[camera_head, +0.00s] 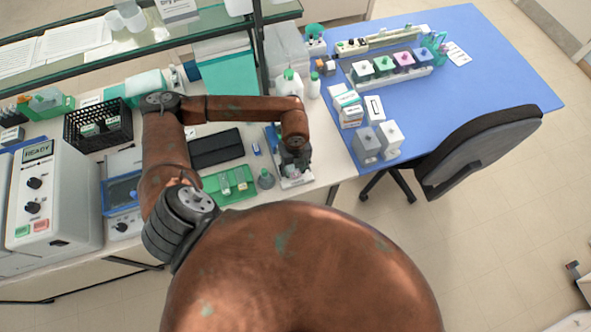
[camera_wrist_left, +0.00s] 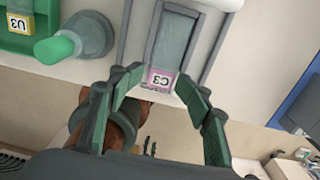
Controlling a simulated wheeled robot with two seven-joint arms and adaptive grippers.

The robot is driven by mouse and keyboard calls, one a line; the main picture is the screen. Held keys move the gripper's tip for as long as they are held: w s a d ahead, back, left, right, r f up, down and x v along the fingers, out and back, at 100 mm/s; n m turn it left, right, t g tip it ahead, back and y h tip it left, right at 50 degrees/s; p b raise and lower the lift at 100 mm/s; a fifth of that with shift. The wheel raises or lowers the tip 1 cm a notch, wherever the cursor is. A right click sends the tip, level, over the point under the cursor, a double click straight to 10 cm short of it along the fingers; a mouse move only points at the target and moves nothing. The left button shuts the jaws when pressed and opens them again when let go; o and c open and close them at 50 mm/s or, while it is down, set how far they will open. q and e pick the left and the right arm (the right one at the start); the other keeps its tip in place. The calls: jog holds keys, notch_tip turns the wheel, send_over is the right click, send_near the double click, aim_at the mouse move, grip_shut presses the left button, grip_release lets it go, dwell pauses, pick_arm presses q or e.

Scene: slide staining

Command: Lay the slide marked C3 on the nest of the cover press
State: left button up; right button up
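The slide marked C3 (camera_wrist_left: 160,78) has a pink label and clear glass. In the left wrist view it lies lengthwise in the dark-framed nest (camera_wrist_left: 203,50) of the pale cover press, with its label end toward my gripper. My left gripper (camera_wrist_left: 159,84) is open, with one finger on each side of the label and a small gap visible at both sides. In the head view my left gripper (camera_head: 294,160) is over the cover press (camera_head: 297,183) at the bench's front edge and hides most of it. My right gripper is not identifiable in view.
A green slide tray (camera_head: 231,184) and a grey-green conical bottle (camera_head: 265,180) stand just left of the press. A yellow-labelled slide (camera_wrist_left: 18,23) shows in the tray. A white bottle (camera_head: 289,82) stands behind. The blue table (camera_head: 480,85) is to the right.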

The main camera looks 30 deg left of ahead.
pick_arm(q)
notch_tip(320, 180, up, 12)
jog(key=shift+f, duration=0.25)
jog(key=shift+w, duration=0.1)
dwell(0.4)
